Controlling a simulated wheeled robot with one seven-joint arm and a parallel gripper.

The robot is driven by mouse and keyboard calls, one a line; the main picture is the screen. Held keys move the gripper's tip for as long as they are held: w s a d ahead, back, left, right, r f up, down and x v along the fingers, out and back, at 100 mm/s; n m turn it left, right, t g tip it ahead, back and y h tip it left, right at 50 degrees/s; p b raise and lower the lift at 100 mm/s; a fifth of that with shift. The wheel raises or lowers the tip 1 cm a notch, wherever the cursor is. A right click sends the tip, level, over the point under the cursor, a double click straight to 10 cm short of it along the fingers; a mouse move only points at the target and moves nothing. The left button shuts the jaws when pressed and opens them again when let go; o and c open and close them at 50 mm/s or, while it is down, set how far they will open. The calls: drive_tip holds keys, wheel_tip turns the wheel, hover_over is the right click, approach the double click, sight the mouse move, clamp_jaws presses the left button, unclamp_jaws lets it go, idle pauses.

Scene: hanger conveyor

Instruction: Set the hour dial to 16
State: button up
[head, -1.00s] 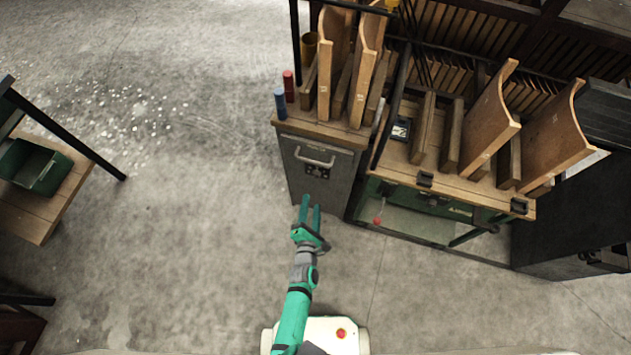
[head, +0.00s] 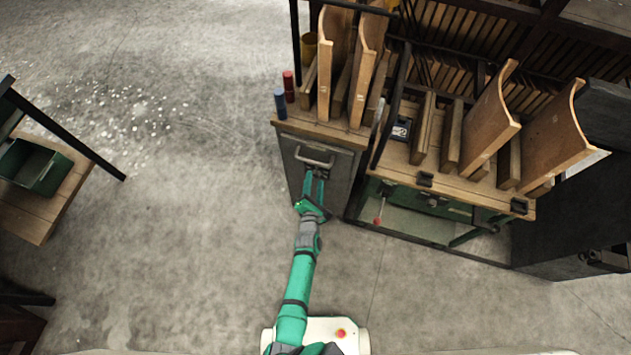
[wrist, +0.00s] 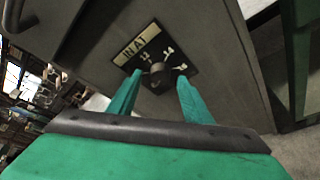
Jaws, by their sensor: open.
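The plate is on the front of a grey cabinet (head: 345,190). My gripper (head: 316,174) is open in front of this plate, below the cabinet's handle. In the wrist view its two green fingers (wrist: 155,92) stand apart on either side of the knob. I cannot tell whether they touch it.
A metal bar handle (head: 314,160) sits above the dial. A blue cylinder (head: 280,104) and a red one (head: 289,86) stand on the cabinet's top edge. A wooden bench with racks (head: 455,183) is at right. A green bin (head: 36,165) is at far left.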

drive_tip(key=shift+w+d+f, duration=0.1)
drive_tip(key=shift+w, duration=0.2)
drive_tip(key=shift+c, duration=0.3)
drive_tip(key=c, duration=1)
drive_tip(key=shift+d, duration=0.1)
